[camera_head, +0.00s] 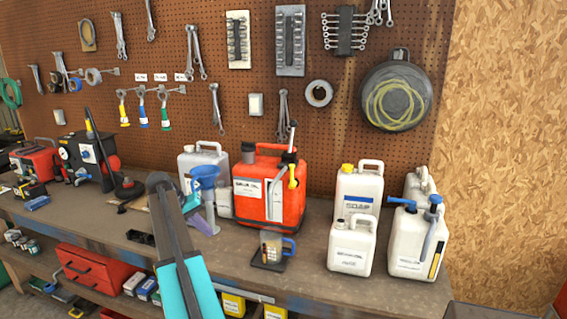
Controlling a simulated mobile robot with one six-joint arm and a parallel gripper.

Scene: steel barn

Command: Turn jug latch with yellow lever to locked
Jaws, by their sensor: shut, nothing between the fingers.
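A red jug (253,205) with a white label stands on the workbench, left of the picture's middle right. A short yellow lever (292,177) shows at its upper right, beside a dark fitting near the top. I cannot tell from here whether the latch is locked. My gripper (158,182) is in the foreground, left of the red jug and apart from it. Its grey fingers are shut and empty, and its teal part lies below them. It hides part of the bench and is not touching the lever.
A white jug with a blue lever (432,235) stands at the right, near other white jugs, one with a yellow cap (358,190). A blue funnel (204,180) stands left of the red jug. A mug with a blue handle (271,246) sits in front. Tools hang on the pegboard (220,60).

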